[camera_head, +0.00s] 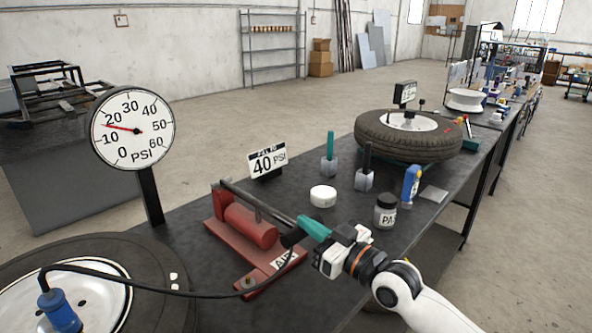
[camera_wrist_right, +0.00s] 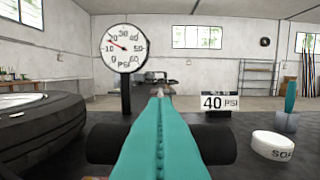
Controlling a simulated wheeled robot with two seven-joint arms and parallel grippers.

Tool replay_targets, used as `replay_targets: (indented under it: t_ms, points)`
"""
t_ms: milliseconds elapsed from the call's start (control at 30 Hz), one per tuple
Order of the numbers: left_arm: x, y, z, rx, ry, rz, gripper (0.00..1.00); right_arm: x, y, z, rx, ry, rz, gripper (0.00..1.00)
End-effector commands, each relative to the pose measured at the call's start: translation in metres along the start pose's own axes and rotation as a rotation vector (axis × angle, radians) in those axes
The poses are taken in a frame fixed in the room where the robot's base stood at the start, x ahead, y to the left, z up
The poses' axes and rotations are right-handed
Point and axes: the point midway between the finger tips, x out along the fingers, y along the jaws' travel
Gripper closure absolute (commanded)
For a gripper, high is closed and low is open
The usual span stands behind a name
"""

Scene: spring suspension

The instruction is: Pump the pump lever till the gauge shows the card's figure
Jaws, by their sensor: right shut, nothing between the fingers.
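The red pump (camera_head: 250,226) stands on the dark bench. Its dark lever (camera_head: 258,203) slants down to the right, and its black crosswise handle (camera_head: 292,238) is low, near the pump's base. My right gripper (camera_head: 303,229) is shut and empty at the handle. In the wrist view its teal fingers (camera_wrist_right: 161,140) overlap the black handle (camera_wrist_right: 216,144); whether they touch it I cannot tell. The round gauge (camera_head: 132,129) has its red needle between 10 and 20 PSI, nearer 20. The card (camera_head: 267,161) reads 40 PSI. My left gripper is not in view.
A black hose runs from the pump to a blue fitting (camera_head: 58,309) on a wheel (camera_head: 105,254) at the front left. A white tin (camera_head: 323,195), a dark jar (camera_head: 385,211) and a blue tool (camera_head: 411,185) stand right of the pump. Another tire (camera_head: 408,140) lies beyond.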

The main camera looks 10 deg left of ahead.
Motion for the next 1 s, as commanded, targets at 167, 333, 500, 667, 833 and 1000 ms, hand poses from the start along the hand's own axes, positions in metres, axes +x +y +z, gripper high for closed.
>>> replay_targets:
  t_ms: [167, 333, 500, 667, 833, 1000]
  points:
    - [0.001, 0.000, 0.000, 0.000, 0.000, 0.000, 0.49, -0.003, 0.000, -0.021, 0.011, 0.045, -0.001, 1.00]
    - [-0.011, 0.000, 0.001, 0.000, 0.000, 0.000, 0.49, 0.000, 0.000, -0.004, 0.009, 0.039, -0.002, 1.00]
    - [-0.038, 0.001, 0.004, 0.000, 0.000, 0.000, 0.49, 0.009, 0.000, 0.037, 0.002, 0.015, -0.006, 1.00]
    - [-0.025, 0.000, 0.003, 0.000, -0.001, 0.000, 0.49, -0.029, -0.002, 0.029, -0.002, 0.014, -0.009, 1.00]
    - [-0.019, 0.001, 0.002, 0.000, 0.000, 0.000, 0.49, -0.063, -0.001, 0.031, -0.003, 0.008, -0.008, 1.00]
    - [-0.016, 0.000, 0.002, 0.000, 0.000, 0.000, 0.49, -0.084, 0.000, 0.033, -0.002, 0.004, -0.007, 1.00]
